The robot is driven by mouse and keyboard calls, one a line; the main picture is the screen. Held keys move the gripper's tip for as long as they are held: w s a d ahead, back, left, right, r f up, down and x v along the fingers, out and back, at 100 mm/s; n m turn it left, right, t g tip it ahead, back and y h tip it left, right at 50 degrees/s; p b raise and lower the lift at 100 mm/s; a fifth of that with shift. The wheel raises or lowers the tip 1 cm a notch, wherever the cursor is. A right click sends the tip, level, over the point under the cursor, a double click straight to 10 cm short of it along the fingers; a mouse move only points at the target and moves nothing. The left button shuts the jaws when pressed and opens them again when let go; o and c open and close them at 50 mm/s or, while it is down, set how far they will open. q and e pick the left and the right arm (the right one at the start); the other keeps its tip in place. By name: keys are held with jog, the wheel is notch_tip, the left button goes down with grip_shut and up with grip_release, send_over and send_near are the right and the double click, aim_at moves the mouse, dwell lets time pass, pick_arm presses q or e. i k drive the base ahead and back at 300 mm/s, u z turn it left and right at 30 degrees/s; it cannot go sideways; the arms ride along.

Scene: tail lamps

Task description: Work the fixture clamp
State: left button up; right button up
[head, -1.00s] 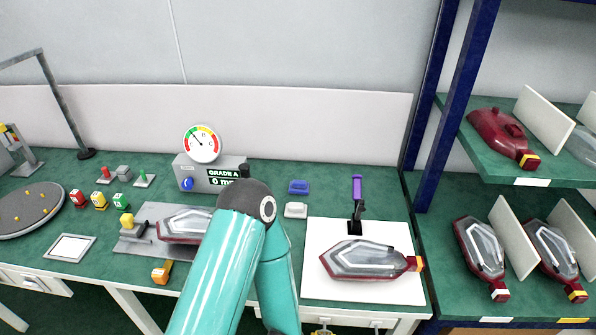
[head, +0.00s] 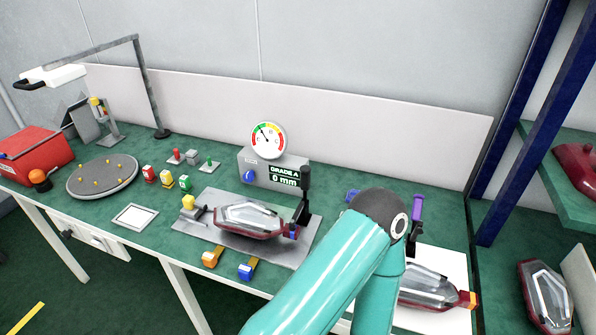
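A tail lamp (head: 245,217) with a clear lens and dark red housing lies on a grey fixture plate (head: 290,256) on the bench. A black toggle clamp with an upright handle (head: 306,180) stands at the plate's right end, beside the lamp. A second clamp with an upright purple handle (head: 417,210) stands by a white mat (head: 447,258), which carries another lamp (head: 425,284), partly hidden by my teal arm. Neither gripper shows; the arm's far end is hidden behind its elbow.
A gauge box (head: 262,172) behind the plate reads GRADE A, 0 mm. Orange (head: 212,257) and blue (head: 248,269) tagged pieces lie at the bench's front edge. A round turntable (head: 103,183) and red box (head: 35,155) are left. A lamp shelf (head: 560,200) stands right.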

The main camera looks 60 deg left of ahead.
aim_at(305, 169)
jog(key=u, duration=0.15)
jog(key=k, duration=1.65)
jog(key=u, duration=0.75)
jog(key=i, duration=1)
